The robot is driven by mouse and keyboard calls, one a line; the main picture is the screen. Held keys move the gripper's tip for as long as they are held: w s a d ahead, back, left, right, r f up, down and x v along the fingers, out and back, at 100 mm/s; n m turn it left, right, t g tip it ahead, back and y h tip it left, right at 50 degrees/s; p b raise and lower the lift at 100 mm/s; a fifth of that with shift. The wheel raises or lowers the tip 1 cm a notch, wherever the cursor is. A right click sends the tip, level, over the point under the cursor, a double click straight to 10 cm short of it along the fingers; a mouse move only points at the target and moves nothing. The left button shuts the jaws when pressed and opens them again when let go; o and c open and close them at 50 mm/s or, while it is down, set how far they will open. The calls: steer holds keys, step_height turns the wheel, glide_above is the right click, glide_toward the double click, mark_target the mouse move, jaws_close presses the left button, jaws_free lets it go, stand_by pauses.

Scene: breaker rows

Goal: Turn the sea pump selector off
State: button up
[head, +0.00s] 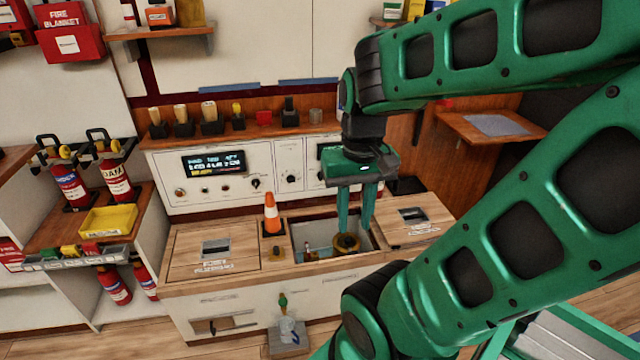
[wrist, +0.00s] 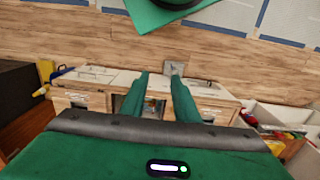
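My gripper (head: 355,226) points down in front of the white control panel (head: 223,158), over the open bay in the counter. Its two green fingers are apart with nothing seen between them. A round brass-coloured fitting (head: 346,244) sits in the bay near the fingertips; I cannot tell whether they touch it. Dark rotary knobs show on the panel, one at the left (head: 255,183) and one in the middle (head: 291,179). The labels are too small to read, so I cannot tell which is the sea pump selector. My gripper hides part of the panel's right side. The wrist view also shows my gripper (wrist: 158,76) open.
An orange cone (head: 272,214) stands on the counter left of the bay. Wooden hatches lie left (head: 185,250) and right (head: 432,218). Several handled items line the ledge above the panel. Fire extinguishers (head: 115,180) and a yellow tray (head: 108,220) are at left.

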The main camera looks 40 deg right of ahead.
steer(key=w+d+f+m+t+h, duration=0.1)
steer(key=w+d+f+t, duration=0.35)
steer(key=w, duration=0.85)
steer(key=w+d+f+t+h, duration=0.1)
steer(key=w+d+f+t, duration=0.1)
steer(key=w+d+f, duration=0.65)
steer(key=w+d+f+m+t+h, duration=0.2)
steer(key=w+d, duration=0.5)
steer(key=w, duration=1.1)
steer(key=w+d+f+m+t+h, duration=0.1)
steer(key=w+d+f+t, duration=0.1)
steer(key=d+f, duration=0.25)
steer(key=w+d+f+m+t+h, duration=0.1)
steer(key=w+d+f+t, duration=0.2)
steer(key=f, duration=0.3)
steer(key=s+d+f+m+t+h, duration=0.2)
steer(key=s+d+f+m+h, duration=0.15)
steer(key=s+f, duration=0.45)
steer(key=f+x, duration=0.1)
steer(key=x, duration=1.1)
steer(key=shift+s+d+f+n, duration=0.1)
steer(key=shift+n, duration=0.15)
jaws_close()
